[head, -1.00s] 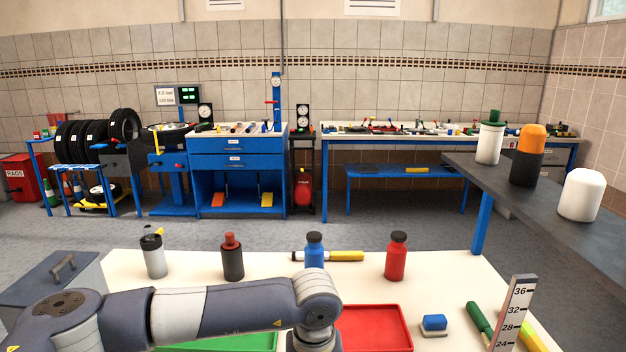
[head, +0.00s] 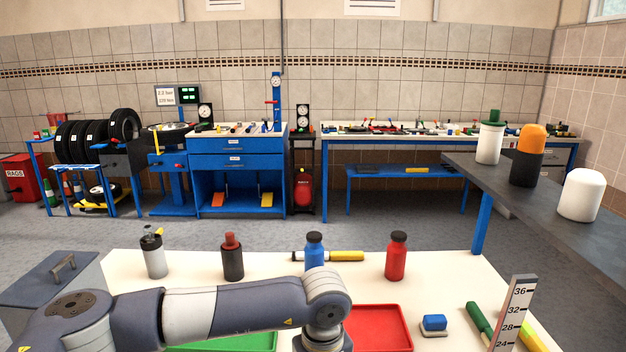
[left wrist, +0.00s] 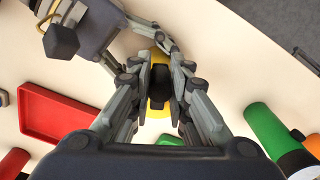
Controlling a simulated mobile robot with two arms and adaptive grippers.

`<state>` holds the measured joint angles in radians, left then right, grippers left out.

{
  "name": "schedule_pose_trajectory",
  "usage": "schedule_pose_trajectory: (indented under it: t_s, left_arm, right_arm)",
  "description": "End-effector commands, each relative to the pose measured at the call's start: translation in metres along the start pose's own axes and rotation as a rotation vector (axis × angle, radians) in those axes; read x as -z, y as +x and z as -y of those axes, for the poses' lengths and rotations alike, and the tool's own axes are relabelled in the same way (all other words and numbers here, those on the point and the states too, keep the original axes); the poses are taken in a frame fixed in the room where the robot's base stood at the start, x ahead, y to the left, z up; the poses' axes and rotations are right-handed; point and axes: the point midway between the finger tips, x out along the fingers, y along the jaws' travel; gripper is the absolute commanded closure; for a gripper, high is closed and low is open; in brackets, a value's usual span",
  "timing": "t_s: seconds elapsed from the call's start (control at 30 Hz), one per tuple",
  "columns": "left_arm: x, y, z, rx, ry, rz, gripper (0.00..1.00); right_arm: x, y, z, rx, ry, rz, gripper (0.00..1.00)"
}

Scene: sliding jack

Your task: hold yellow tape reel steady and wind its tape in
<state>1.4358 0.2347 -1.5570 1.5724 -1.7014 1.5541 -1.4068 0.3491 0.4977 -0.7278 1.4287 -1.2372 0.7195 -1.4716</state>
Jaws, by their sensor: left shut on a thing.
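The yellow tape reel (left wrist: 158,103) shows in the left wrist view only as a strip of yellow between the fingers, with a dark part at its middle. My left gripper (left wrist: 164,80) is shut on it from both sides, and its fingers hide most of it. My right gripper, with its dark palm at the upper left of that view, has its fingers (left wrist: 138,50) beside the reel's far side. I cannot tell whether they touch it or how far they are closed. In the head view only my left arm link shows; both grippers and the reel are out of that picture.
Bottles in blue (head: 314,254) and red (head: 396,258) stand behind my arm on the cream table. A red tray (head: 378,328), a green tray (head: 240,343), a blue block (head: 434,323) and an upright scale (head: 514,310) are nearer.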

Motion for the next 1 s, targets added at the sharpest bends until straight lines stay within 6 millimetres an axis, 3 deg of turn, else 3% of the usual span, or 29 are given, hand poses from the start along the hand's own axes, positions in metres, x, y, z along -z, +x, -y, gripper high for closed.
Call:
schedule_pose_trajectory:
  t_s: [0.33,0.67,1.0]
  left_arm:
    - [0.001,-0.001,-0.002,-0.002,-0.04,-0.002,0.93]
    - [0.004,-0.001,-0.014,-0.003,-0.345,-0.002,0.93]
    - [0.004,-0.001,-0.015,-0.003,-0.38,-0.003,0.93]
  right_arm:
    - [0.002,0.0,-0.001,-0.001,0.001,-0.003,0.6]
    - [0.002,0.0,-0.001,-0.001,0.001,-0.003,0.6]
    - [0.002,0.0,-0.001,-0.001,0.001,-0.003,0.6]
